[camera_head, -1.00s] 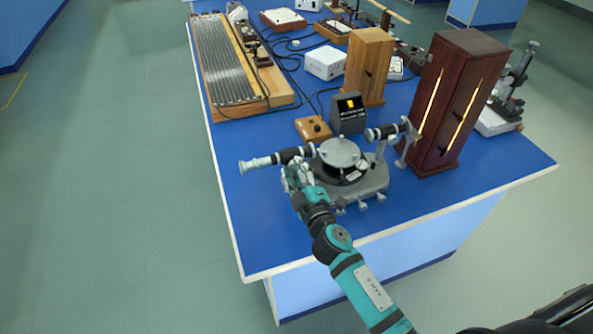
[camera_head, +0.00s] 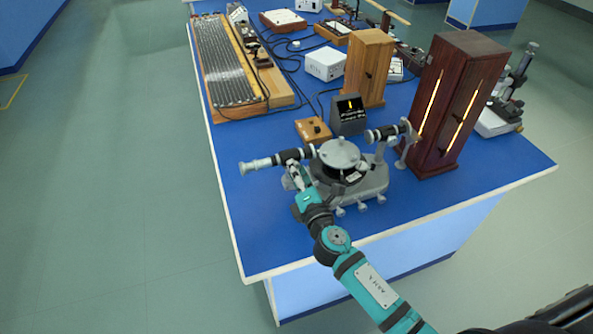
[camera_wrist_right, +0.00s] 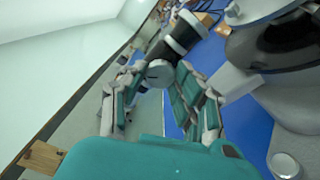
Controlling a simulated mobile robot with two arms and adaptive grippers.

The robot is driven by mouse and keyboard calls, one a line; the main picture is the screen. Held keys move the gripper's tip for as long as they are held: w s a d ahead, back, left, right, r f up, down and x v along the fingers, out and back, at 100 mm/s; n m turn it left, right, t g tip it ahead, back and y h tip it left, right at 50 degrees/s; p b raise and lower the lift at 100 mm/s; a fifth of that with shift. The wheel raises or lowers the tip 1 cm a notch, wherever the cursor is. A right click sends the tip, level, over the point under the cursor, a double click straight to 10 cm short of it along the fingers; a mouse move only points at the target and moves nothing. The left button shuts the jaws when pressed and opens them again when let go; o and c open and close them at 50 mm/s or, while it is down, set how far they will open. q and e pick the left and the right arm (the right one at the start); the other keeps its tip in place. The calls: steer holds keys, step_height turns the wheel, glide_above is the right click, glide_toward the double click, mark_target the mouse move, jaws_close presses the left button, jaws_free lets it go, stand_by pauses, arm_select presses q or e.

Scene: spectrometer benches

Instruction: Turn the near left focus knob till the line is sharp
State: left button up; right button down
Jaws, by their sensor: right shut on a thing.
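The spectrometer (camera_head: 365,185) stands near the bench's front left corner. Its left telescope tube (camera_head: 262,162) points left. The focus knob (camera_wrist_right: 160,72) is a small grey disc under the dark tube in the right wrist view; the gripper hides it in the head view. My right gripper (camera_head: 294,178) is below the tube, its fingers (camera_wrist_right: 158,85) closed around the knob from both sides. The small dark display (camera_head: 349,115) behind the spectrometer shows a narrow yellow line above text too small to read. My left gripper is not in view.
A dark red wooden lamp housing (camera_head: 455,105) with glowing slits stands close on the right, and a lighter wooden box (camera_head: 369,65) behind. A wooden block with a black knob (camera_head: 313,130) sits behind the tube. Bare blue bench top (camera_head: 235,130) lies to the left.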

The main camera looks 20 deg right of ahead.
steer(key=shift+f+n+p, duration=0.15)
steer(key=shift+n+p, duration=0.6)
steer(key=shift+n, duration=2.85)
steer(key=c, duration=1)
jaws_free()
steer(key=s, duration=1.2)
steer(key=shift+d, duration=0.2)
